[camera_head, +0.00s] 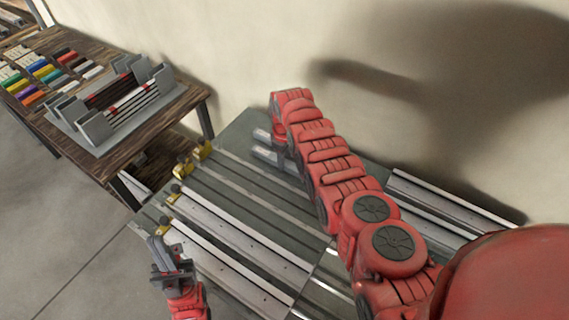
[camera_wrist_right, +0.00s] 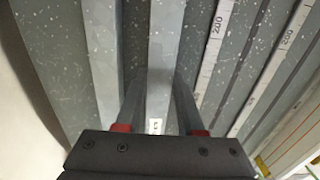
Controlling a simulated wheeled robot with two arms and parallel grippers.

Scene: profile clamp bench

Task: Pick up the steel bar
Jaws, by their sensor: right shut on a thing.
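The grey steel bar (camera_wrist_right: 166,45) runs between the two fingers of my right gripper (camera_wrist_right: 158,105) in the right wrist view. The gripper is shut on it, close above the bench; I cannot tell if the bar is clear of the surface. A small white label shows on the bar between the fingers. In the head view the bar's end (camera_head: 272,157) sticks out left of my right gripper (camera_head: 280,142), and my arm hides its middle. My left gripper (camera_head: 172,262) is over the bench's front left edge, apart from the bar; its jaw opening is unclear.
A second grey bar (camera_wrist_right: 101,50) lies beside the held one, on the wall side. Rails with scale strips (camera_wrist_right: 213,40) run parallel on the bench (camera_head: 232,137). Yellow clamps (camera_head: 202,150) stand at the left rail ends. A wooden table (camera_head: 60,140) with a grey rack (camera_head: 95,128) stands at the left.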

